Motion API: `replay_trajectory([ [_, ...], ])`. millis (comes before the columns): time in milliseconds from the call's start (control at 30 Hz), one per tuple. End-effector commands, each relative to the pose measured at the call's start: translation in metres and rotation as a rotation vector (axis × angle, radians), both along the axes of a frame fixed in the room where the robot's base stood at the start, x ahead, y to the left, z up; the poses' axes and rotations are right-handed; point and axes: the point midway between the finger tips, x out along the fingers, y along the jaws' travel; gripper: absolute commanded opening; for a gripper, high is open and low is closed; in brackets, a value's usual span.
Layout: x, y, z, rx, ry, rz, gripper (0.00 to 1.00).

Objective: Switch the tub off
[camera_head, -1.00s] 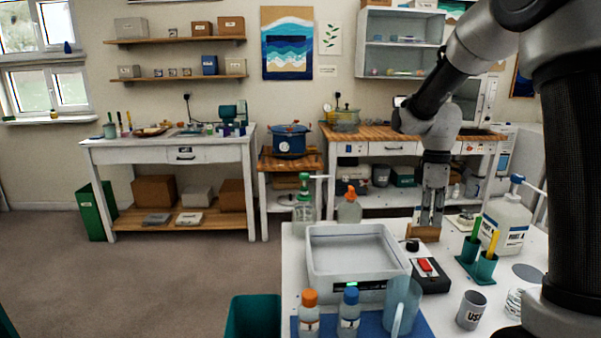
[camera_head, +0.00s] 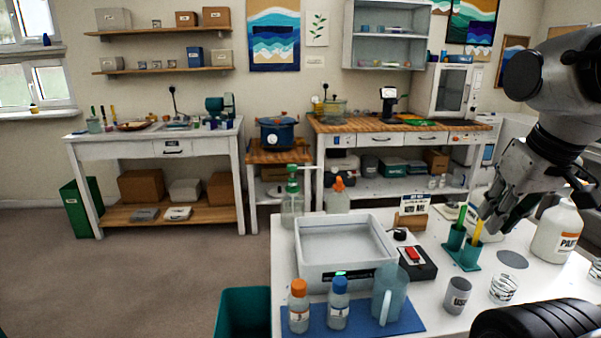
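The tub (camera_head: 318,277) is a light grey, open rectangular basin on the white worktable, with its inside in view. A small green light (camera_head: 341,273) shows on its front, partly hidden by a blue-capped bottle. Just right of the tub is a dark box with a red rocker switch (camera_head: 412,254); a black knob (camera_head: 400,235) is behind it. My gripper (camera_head: 486,214) is right of the switch box, pointing down and left near a yellow-handled tool in a teal holder. I cannot tell whether it touches the tool or whether its fingers are open.
Orange-capped (camera_head: 299,306) and blue-capped (camera_head: 338,306) bottles and a jug (camera_head: 389,293) stand on a blue mat before the tub. The teal holder (camera_head: 464,254), a grey cup (camera_head: 457,296) and a large white bottle (camera_head: 557,232) are at right. A card stand (camera_head: 412,212) is behind.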

Motion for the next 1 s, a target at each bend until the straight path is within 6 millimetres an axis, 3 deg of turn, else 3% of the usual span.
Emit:
replay_trajectory([
  [33, 0.0, 0.0, 0.001, 0.0, -0.006, 0.0, 0.27],
  [133, 0.0, 0.0, 0.001, -0.001, -0.003, -0.001, 0.45],
  [367, 0.015, 0.0, -0.027, 0.0, 0.152, 0.0, 0.45],
  [567, 0.067, 0.0, -0.064, -0.001, 0.345, 0.003, 0.45],
  [700, 0.115, 0.0, -0.099, -0.002, 0.435, 0.008, 0.45],
  [900, 0.182, 0.0, -0.157, -0.003, 0.494, 0.017, 0.45],
  [1000, 0.211, 0.0, -0.176, -0.004, 0.482, 0.022, 0.45],
])
